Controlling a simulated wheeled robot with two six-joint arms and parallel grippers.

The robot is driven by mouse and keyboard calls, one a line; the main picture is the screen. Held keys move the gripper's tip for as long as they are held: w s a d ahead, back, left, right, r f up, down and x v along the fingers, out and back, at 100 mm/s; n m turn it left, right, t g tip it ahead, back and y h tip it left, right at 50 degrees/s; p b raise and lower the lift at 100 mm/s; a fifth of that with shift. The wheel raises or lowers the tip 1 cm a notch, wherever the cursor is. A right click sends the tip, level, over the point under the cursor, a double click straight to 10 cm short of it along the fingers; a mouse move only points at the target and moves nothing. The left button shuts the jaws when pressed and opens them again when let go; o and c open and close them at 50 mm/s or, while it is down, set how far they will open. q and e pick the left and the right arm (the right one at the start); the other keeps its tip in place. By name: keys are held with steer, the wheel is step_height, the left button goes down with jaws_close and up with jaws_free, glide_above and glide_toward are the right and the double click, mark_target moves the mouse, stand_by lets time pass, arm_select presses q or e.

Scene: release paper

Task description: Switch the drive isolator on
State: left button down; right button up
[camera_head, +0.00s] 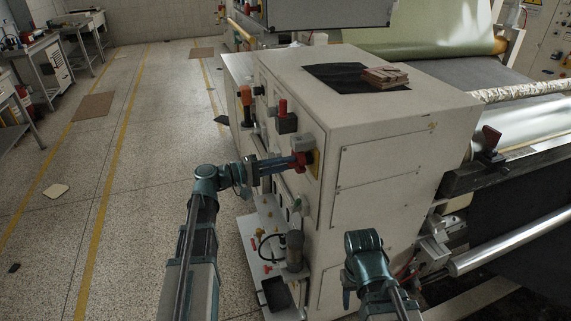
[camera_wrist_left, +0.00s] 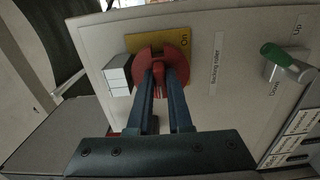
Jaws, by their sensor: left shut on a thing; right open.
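The drive isolator is a red rotary handle (camera_wrist_left: 163,62) on a yellow plate (camera_wrist_left: 189,72), with a printed name strip (camera_wrist_left: 217,64) beside it. In the head view the red handle (camera_head: 300,160) is on the cabinet's left face. My left gripper (camera_head: 292,163) is shut on the handle, its blue fingers on both sides of the grip bar in the left wrist view (camera_wrist_left: 164,85). The fingers hide part of the bar, so its exact setting is hard to read. My right gripper (camera_head: 362,262) is near the cabinet's lower front, away from the handle; its fingers are hard to make out.
A green-tipped toggle (camera_wrist_left: 279,55) is on the same panel. A pale box (camera_wrist_left: 118,74) juts out beside the handle. Other red and orange controls (camera_head: 245,96) stick out farther along the cabinet (camera_head: 385,160). A roller machine (camera_head: 520,145) is at right; the floor at left is mostly clear.

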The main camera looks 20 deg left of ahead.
arm_select(q)
steer(key=c, duration=0.8)
jaws_free()
steer(key=shift+c, duration=0.2)
steer(key=shift+a, duration=0.15)
steer(key=v, duration=1.3)
steer(key=shift+s+a, duration=0.2)
steer(key=shift+s, duration=0.1)
